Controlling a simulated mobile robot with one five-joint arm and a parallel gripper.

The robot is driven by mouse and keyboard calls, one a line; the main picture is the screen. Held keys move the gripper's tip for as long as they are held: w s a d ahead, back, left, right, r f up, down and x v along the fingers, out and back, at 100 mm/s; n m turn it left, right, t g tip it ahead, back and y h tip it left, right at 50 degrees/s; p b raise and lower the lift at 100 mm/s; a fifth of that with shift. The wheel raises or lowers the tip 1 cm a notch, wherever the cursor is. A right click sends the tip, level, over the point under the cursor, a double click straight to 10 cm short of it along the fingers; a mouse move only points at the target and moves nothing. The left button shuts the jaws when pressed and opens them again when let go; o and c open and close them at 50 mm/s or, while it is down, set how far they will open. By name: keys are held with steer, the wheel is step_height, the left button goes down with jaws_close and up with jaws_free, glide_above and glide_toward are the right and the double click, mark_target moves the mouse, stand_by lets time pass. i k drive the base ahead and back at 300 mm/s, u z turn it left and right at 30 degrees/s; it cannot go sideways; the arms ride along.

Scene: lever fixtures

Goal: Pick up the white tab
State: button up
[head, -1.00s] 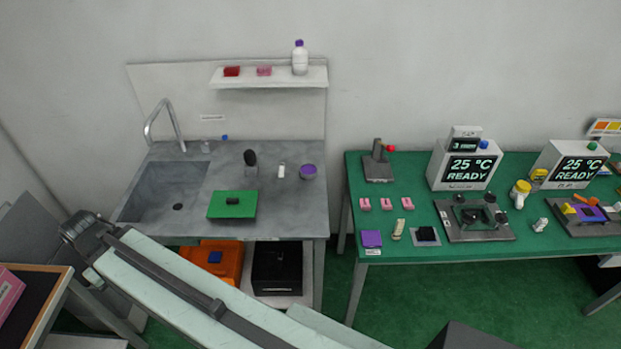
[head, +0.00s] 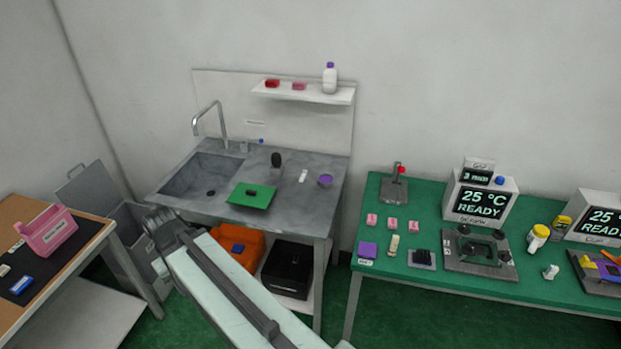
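I cannot tell for certain which thing is the white tab. A small white piece (head: 550,272) stands on the green table at the right. A small white upright item (head: 303,176) is on the grey sink counter. A small pale piece (head: 4,270) lies at the left edge of the picture, on the wooden table. My pale arm with a dark rail crosses the lower middle of the view. My gripper's fingers do not show, so what they hold is hidden.
The green table (head: 400,272) carries display units, fixtures with levers and several small pink blocks. The sink counter (head: 225,210) holds a green mat (head: 240,202). At left, a wooden table (head: 25,212) holds a pink container (head: 48,232). Green floor shows between the tables.

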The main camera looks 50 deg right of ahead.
mark_target(305, 172)
steer(key=z, duration=0.25)
steer(key=i, duration=1.5)
steer(key=u, duration=0.05)
